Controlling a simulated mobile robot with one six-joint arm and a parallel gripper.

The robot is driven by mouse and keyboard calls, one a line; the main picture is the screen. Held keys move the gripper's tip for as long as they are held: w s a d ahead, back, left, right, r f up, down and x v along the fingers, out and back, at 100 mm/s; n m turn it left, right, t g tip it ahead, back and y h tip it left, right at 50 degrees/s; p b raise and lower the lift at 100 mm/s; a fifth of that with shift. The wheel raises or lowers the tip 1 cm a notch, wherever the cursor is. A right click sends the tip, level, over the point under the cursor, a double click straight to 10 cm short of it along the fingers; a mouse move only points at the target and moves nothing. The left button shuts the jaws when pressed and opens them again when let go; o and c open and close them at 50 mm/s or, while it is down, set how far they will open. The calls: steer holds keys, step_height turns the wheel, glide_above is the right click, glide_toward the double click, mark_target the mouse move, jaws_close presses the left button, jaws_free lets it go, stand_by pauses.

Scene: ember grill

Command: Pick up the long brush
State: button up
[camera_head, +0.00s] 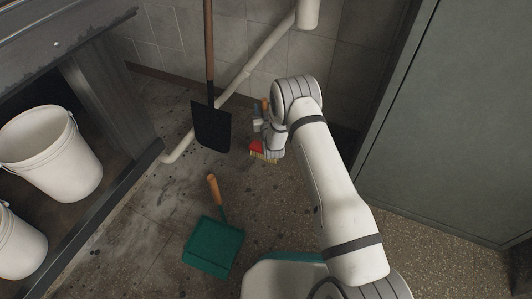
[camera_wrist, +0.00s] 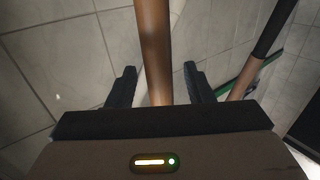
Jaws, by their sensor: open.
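The long brush, with a red head and yellowish bristles (camera_head: 257,147), stands near the tiled back wall, partly hidden by my arm. An orange-brown bit of its handle shows by my gripper (camera_head: 258,120). In the wrist view, a brown wooden handle (camera_wrist: 153,45), apparently the brush's, runs between the two dark fingers of my gripper (camera_wrist: 160,82). The fingers are open, with a visible gap on both sides of the handle.
A black shovel (camera_head: 211,127) with a wooden shaft leans at the wall, left of the brush. A green dustpan (camera_head: 213,247) with a wooden handle lies on the floor. White buckets (camera_head: 50,150) stand at left. A grey cabinet (camera_head: 455,120) bounds the right.

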steer(key=shift+w, duration=0.15)
jaws_close()
steer(key=shift+a+r, duration=0.1)
stand_by(0.3)
